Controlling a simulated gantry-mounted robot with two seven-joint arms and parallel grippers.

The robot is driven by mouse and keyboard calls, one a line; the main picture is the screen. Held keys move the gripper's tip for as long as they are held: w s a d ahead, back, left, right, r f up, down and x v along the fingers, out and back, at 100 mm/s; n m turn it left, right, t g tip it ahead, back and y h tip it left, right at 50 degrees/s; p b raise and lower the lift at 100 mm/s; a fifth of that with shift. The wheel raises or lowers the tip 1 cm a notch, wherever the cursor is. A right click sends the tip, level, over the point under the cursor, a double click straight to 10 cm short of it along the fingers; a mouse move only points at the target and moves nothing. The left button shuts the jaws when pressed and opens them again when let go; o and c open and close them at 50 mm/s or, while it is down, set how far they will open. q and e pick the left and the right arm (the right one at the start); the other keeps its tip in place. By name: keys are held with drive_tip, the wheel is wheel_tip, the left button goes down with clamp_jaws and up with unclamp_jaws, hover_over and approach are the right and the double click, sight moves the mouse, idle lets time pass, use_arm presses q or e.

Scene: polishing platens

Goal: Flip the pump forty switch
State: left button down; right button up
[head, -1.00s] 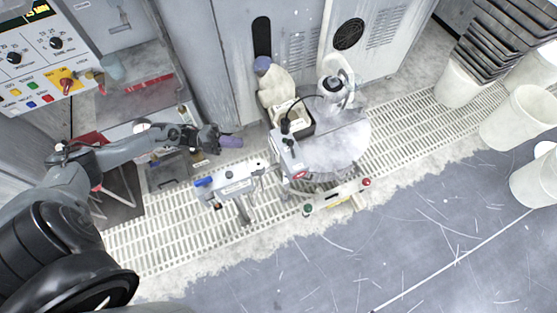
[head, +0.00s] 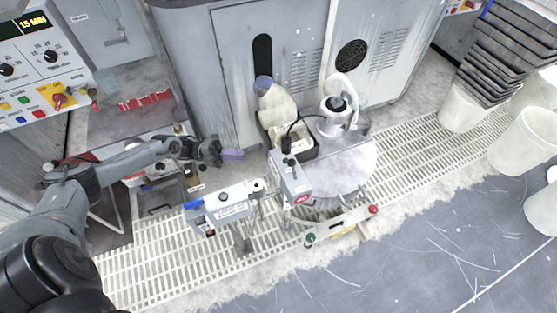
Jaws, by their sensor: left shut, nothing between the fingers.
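My left gripper (head: 214,152) is shut, at the end of the arm from the left. A small purple piece (head: 232,155) shows at its fingertips; I cannot tell whether they touch. A grey control box (head: 232,212) with labels and a small dark knob stands on a post below and right of the gripper, apart from it in the picture. A second box (head: 296,184) with a red mark joins the polishing machine. I cannot read which switch is for pump forty. My right gripper is not in view.
A round platen (head: 345,165) lies right of the boxes. A wall panel (head: 40,70) with knobs and colored buttons is at upper left. White buckets (head: 525,140) and dark stacked trays (head: 505,45) stand at right. The grey floor (head: 400,270) in front is clear.

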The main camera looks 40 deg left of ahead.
use_arm(q)
drive_tip(key=b, duration=0.3)
approach(293, 169)
drive_tip(key=w+d, duration=0.1)
drive_tip(key=w, duration=0.1)
drive_tip(key=w+d+r, duration=0.1)
drive_tip(key=w+d, duration=0.1)
drive_tip(key=shift+d+r, duration=0.2)
drive_tip(key=shift+d, duration=0.05)
